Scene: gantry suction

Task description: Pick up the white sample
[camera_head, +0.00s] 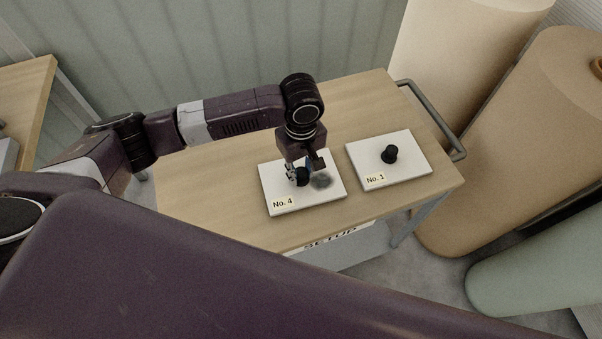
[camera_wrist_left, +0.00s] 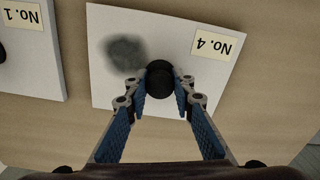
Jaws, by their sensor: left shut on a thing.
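Two white plates lie on the wooden table top, each with a black knob. The plate labelled No. 4 (camera_head: 310,199) is on the left and also shows in the left wrist view (camera_wrist_left: 165,28). It has a grey smudge (camera_head: 321,181) beside its knob. My left gripper (camera_head: 300,175) points down over this plate, shut on its black knob (camera_wrist_left: 158,72). The blue finger pads sit on both sides of the knob. The plate labelled No. 1 (camera_head: 410,165) lies to the right, with its black knob (camera_head: 390,154) free. My right gripper is not in view.
The wooden table (camera_head: 215,200) has bare room left of plate No. 4. A grey handle rail (camera_head: 437,122) runs along its right end. Large tan rolls (camera_head: 515,140) and a pale green roll (camera_head: 545,265) stand or lie to the right. A corrugated wall is behind.

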